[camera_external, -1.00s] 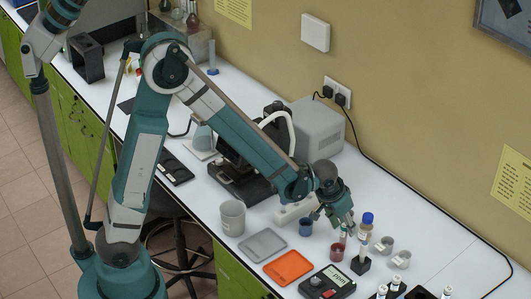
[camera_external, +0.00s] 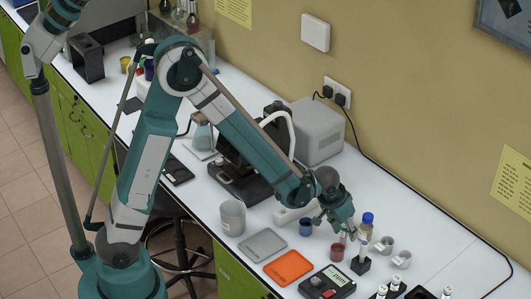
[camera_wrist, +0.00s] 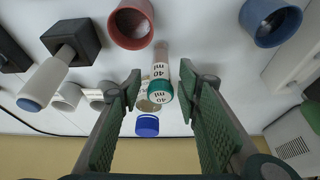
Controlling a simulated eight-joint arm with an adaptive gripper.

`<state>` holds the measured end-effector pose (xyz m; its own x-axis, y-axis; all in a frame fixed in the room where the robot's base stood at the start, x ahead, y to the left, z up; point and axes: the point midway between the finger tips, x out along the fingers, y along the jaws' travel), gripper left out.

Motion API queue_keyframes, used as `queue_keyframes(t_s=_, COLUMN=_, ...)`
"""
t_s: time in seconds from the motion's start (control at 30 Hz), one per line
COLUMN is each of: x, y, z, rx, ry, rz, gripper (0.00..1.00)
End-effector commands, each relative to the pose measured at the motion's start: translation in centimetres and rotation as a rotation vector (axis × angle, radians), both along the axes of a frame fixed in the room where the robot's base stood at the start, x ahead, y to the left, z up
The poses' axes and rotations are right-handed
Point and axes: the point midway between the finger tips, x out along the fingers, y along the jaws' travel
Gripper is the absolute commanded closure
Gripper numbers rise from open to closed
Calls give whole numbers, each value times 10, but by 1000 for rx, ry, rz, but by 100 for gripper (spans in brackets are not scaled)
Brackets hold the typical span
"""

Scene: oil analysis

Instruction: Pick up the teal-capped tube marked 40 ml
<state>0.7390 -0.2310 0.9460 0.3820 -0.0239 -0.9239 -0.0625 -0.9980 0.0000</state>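The teal-capped tube marked 40 ml (camera_wrist: 160,72) shows in the wrist view between my fingers, with its teal cap (camera_wrist: 160,88) toward me. Gaps show between the tube and both fingers. My gripper (camera_wrist: 159,80) is open, with green ridged pads on either side of the tube. In the external view my gripper (camera_external: 346,226) is over the right part of the bench, and the tube (camera_external: 343,236) stands just below it, partly hidden. What supports the tube's lower end is not clear.
A red cup (camera_wrist: 130,24) and a blue cup (camera_wrist: 270,22) stand close by. A blue-capped bottle (camera_external: 367,222) is just behind the tube. A white tube in a black block (camera_external: 361,264) and small pale beakers (camera_external: 402,260) are to the right. An orange tray (camera_external: 288,267) lies in front.

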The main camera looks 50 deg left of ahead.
Motion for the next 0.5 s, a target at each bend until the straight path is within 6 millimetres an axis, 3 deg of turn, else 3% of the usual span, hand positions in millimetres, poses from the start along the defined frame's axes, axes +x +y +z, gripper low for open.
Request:
queue_keyframes(t_s=0.3, x=10, y=0, z=-27, rx=0, ry=0, rz=0, gripper=66)
queue_keyframes(t_s=0.5, x=13, y=0, z=-35, rx=0, ry=0, rz=0, gripper=66)
